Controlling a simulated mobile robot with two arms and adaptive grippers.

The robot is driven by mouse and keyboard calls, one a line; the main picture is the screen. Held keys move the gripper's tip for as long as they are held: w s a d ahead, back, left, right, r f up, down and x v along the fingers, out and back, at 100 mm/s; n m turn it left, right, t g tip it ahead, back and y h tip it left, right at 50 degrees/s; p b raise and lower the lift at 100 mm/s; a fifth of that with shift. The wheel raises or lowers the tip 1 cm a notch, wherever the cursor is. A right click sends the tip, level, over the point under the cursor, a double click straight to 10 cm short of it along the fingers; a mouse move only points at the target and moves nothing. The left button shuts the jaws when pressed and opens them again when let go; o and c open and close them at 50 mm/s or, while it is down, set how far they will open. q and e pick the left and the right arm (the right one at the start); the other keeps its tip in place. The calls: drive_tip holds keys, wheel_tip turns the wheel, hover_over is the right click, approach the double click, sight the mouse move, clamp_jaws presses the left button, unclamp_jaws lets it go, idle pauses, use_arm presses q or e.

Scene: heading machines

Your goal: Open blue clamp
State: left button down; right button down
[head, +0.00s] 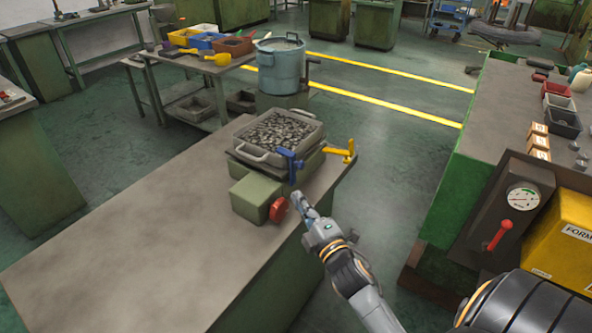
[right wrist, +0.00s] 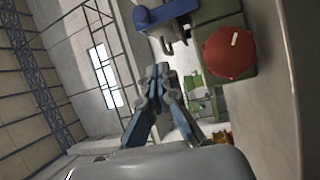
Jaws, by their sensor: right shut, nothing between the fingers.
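The blue clamp (head: 290,163) stands at the front right corner of the grey metal tray (head: 243,152), which is full of small grey parts. In the right wrist view the blue clamp (right wrist: 165,14) shows at the top, partly cut off by the frame edge. My right gripper (head: 297,197) is shut and empty, just below the blue clamp and apart from it. In the right wrist view its fingertips (right wrist: 158,72) meet. A yellow clamp (head: 343,152) sits to the right of the blue one. My left gripper is not in view.
A green box (head: 252,198) with a red knob (head: 278,210) stands in front of the tray, close to my right gripper. The workbench (head: 130,240) is clear at left. A control panel with a red lever (head: 497,236) stands at right. A blue bucket (head: 281,66) stands behind.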

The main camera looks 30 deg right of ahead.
sight(289, 163)
drive_tip(key=shift+a+r, duration=0.2)
drive_tip(key=shift+r, duration=0.2)
drive_tip(key=shift+w+d, duration=0.1)
drive_tip(key=w+r+p, duration=0.2)
drive_tip(key=w+p, duration=0.1)
drive_tip(key=w, duration=0.7)
drive_tip(key=d, duration=0.1)
drive_tip(key=s+d, duration=0.1)
drive_tip(key=d, duration=0.1)
drive_tip(key=s+d+f+p, duration=0.1)
drive_tip(key=shift+d, duration=0.2)
drive_tip(key=shift+f, duration=0.1)
